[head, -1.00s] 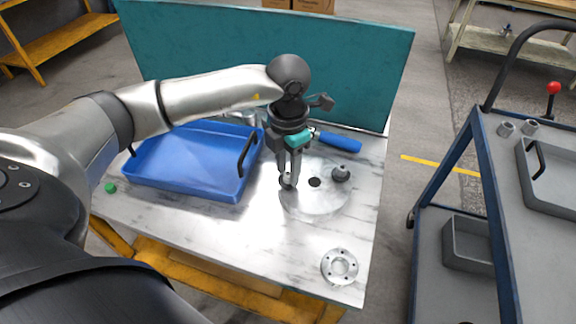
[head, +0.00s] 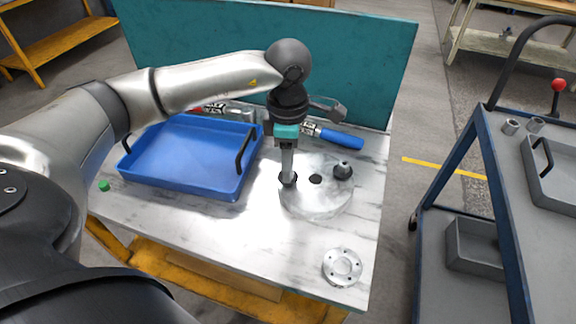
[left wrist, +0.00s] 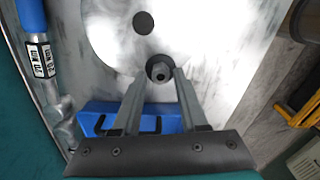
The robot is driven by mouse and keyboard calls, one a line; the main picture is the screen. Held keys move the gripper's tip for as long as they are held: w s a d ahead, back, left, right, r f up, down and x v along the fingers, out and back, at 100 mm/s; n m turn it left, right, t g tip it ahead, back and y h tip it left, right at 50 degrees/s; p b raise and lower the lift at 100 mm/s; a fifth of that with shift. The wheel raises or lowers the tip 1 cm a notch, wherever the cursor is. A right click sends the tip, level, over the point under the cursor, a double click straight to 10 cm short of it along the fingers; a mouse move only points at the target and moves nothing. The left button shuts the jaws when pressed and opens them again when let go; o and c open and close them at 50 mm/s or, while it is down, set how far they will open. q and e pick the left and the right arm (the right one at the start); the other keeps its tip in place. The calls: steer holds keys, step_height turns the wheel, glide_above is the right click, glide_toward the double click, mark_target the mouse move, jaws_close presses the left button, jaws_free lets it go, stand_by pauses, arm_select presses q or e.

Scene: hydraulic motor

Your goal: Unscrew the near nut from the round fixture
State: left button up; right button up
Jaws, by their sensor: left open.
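The round fixture (head: 318,203) is a pale metal disc on the marble-patterned table, with a dark hole in its middle. One dark nut (head: 343,170) stands on its right side. The near nut (left wrist: 160,72) is on the opposite side of the disc, under my left gripper. My left gripper (head: 288,178) points straight down over this nut, which it mostly hides in the head view. In the left wrist view its two fingers (left wrist: 154,85) are apart, one on each side of the nut. I cannot tell whether they touch it. My right gripper is not in view.
A blue tray (head: 180,190) with black handles lies to the left. A blue-handled torque wrench (head: 340,139) lies behind the fixture. A flanged metal ring (head: 342,267) sits at the front right. A teal panel (head: 350,65) closes the back. A cart (head: 480,200) stands at right.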

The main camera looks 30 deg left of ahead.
arm_select(q)
steer(key=shift+a+m, duration=0.15)
steer(key=shift+m, duration=0.75)
steer(key=shift+f+b, duration=0.2)
steer(key=shift+b, duration=0.25)
steer(key=shift+c, duration=0.3)
jaws_close()
steer(key=shift+s, duration=0.1)
steer(key=shift+o, duration=0.3)
jaws_free()
steer(key=shift+n, duration=0.3)
